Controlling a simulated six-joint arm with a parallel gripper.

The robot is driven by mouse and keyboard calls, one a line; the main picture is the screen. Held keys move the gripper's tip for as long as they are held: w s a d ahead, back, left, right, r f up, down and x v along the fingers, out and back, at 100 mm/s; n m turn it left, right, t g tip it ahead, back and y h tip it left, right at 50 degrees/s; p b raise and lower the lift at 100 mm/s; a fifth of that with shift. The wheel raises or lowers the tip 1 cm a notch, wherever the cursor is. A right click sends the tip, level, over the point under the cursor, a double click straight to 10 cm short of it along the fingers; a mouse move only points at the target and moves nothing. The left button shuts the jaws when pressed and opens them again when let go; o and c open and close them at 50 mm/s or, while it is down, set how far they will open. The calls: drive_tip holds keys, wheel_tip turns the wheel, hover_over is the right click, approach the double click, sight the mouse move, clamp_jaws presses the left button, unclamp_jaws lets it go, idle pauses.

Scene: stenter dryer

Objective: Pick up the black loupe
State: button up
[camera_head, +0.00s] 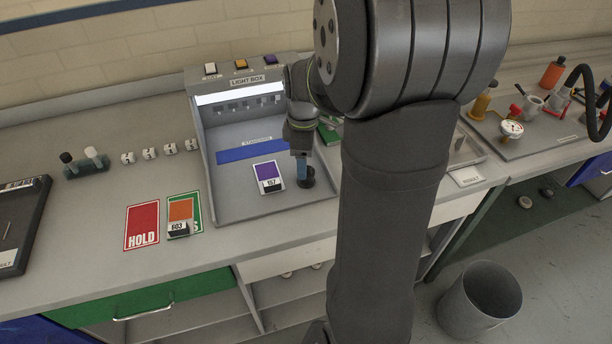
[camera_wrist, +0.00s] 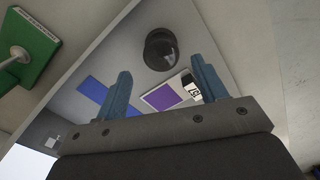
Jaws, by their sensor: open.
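The black loupe (camera_head: 307,177) stands on the floor of the light box, just right of the purple swatch card. It also shows in the wrist view (camera_wrist: 161,50) as a dark round piece beyond the fingertips. My gripper (camera_head: 301,170) points down into the light box close to the loupe; the fingers partly cover it in the head view. In the wrist view my gripper (camera_wrist: 160,85) has its two blue fingers spread apart, with nothing held between them. I cannot tell the exact height of the fingertips over the loupe.
The purple card (camera_head: 268,177) marked 157 lies beside the loupe. The light box (camera_head: 213,150) has side walls around this spot. A green object (camera_wrist: 28,45) lies outside the wall. An orange card (camera_head: 180,213) and red HOLD card (camera_head: 141,225) lie left.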

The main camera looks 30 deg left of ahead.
sight(309, 182)
drive_tip(key=f, duration=0.4)
drive_tip(key=shift+d+f, duration=0.3)
drive_tip(key=shift+d, duration=0.05)
drive_tip(key=c, duration=1)
drive_tip(key=shift+c, duration=0.3)
drive_tip(key=shift+r, duration=0.15)
